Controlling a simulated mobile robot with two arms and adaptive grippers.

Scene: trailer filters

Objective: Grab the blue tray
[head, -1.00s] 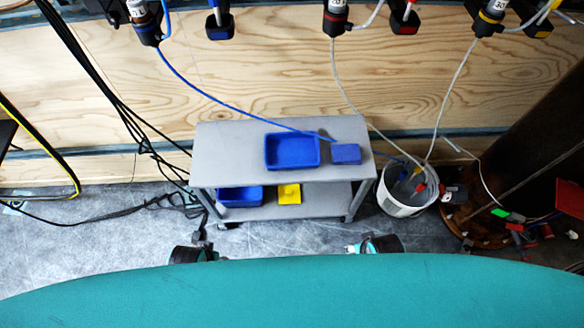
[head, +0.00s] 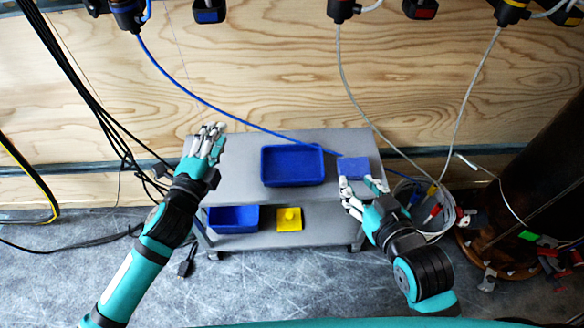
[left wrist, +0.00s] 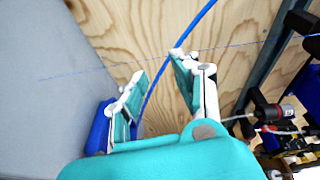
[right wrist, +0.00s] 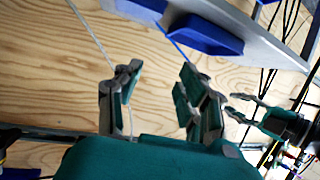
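The blue tray (head: 292,166) is a shallow rectangular open tray on top of the grey cart (head: 235,175). A blue shape, probably this tray, shows behind a finger in the left wrist view (left wrist: 98,130). It also shows at the top of the right wrist view (right wrist: 205,36). My left gripper (head: 210,138) is at the cart's back left, apart from the tray, with fingers spread and empty. My right gripper (head: 361,187) is right of the tray, in front of the small blue box (head: 354,168). Its fingers are spread and nothing is between them in the right wrist view (right wrist: 160,72).
A second blue bin (head: 232,219) and a yellow item (head: 289,219) sit on the lower shelf. A blue cable (head: 190,88) runs down past the back of the cart. A plywood wall (head: 260,60) stands behind. Tools hang above. A dark round column (head: 525,225) stands at the right.

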